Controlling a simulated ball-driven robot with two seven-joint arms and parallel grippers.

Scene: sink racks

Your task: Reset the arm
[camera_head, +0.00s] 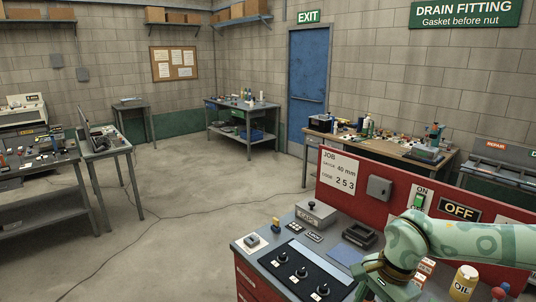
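One pale green arm of mine comes in from the right edge and reaches over the red-backed workbench (256,249). It bends down at a darker olive joint, toward the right gripper (378,289), which is low in the picture and partly cut off by the bottom edge. I cannot make out whether its fingers are open or shut, or whether they hold anything. My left arm and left gripper are not in view.
The bench carries a black panel with several knobs (303,273), a grey box with a knob (316,214), a dark tray (360,235) and a yellow oil bottle (463,284). An OFF sign (459,209) hangs on its red backboard (338,200). Open floor (190,215) lies left.

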